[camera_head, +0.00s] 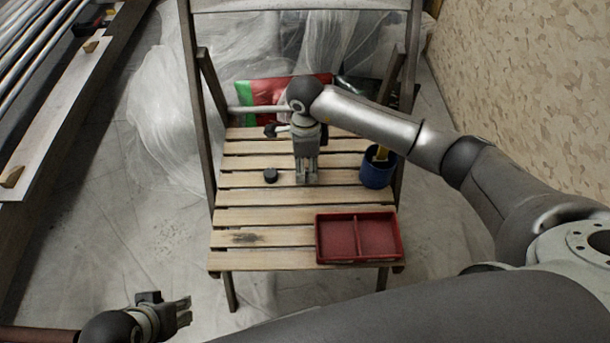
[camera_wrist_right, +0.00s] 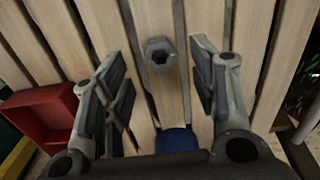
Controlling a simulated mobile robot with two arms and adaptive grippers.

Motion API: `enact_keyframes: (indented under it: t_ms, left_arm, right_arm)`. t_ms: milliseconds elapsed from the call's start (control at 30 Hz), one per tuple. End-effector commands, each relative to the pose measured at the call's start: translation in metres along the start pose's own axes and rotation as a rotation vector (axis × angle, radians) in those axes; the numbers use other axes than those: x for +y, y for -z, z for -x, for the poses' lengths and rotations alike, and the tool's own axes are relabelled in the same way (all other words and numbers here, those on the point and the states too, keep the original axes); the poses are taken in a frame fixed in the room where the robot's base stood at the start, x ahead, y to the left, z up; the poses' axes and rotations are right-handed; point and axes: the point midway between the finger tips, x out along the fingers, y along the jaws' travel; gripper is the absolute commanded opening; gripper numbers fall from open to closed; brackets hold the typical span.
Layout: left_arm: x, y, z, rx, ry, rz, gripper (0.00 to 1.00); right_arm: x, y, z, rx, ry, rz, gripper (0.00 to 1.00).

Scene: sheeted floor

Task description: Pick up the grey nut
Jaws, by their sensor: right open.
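The grey nut (camera_head: 271,175) is a small, dark hexagonal ring lying flat on the slatted seat of a wooden chair. In the right wrist view the nut (camera_wrist_right: 160,52) shows its central hole and lies in line with the gap between my fingers, near their tips. My right gripper (camera_head: 307,181) points down over the seat, just right of the nut in the head view. It is open and empty, with its fingers apart. My left gripper (camera_head: 185,311) is at the lower left, away from the chair; its finger gap is unclear.
A red two-part tray (camera_head: 318,240) sits at the seat's front right. A blue cup (camera_head: 377,174) holding something yellow stands right of my right gripper. The chair's frame (camera_head: 203,130) rises along the left side. The seat's front left is clear.

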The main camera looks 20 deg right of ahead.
Motion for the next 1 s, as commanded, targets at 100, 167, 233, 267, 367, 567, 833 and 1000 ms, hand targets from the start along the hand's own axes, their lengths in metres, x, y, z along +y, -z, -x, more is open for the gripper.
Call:
enact_keyframes:
  t_ms: [100, 167, 233, 267, 367, 567, 833, 1000]
  left_arm:
    - [0.000, -0.002, -0.002, 0.001, 0.001, 0.000, 0.40]
    - [0.000, -0.003, -0.004, 0.000, 0.001, 0.000, 0.40]
    - [0.000, -0.003, -0.004, 0.001, 0.001, 0.000, 0.40]
    - [0.000, -0.003, -0.004, 0.001, 0.001, 0.000, 0.40]
    - [0.000, -0.003, -0.003, 0.001, 0.001, 0.000, 0.40]
    - [0.000, -0.003, -0.003, 0.001, 0.001, 0.000, 0.40]
    - [0.000, -0.002, -0.003, 0.001, 0.001, 0.000, 0.40]
    - [0.000, -0.002, -0.003, 0.001, 0.000, 0.000, 0.40]
  right_arm:
    - [0.000, -0.001, -0.024, -0.001, -0.003, -0.002, 0.54]
    - [0.000, -0.001, -0.031, 0.000, -0.003, -0.002, 0.54]
    - [0.000, -0.001, -0.035, -0.001, -0.002, 0.000, 0.54]
    - [0.000, -0.001, -0.035, -0.001, -0.001, 0.000, 0.54]
    - [0.000, -0.001, -0.034, -0.001, 0.000, 0.001, 0.54]
    - [0.000, -0.001, -0.034, -0.001, 0.000, 0.000, 0.37]
    - [-0.001, -0.001, -0.034, -0.001, 0.000, 0.000, 0.04]
    - [-0.001, -0.001, -0.034, -0.001, 0.000, 0.000, 0.04]
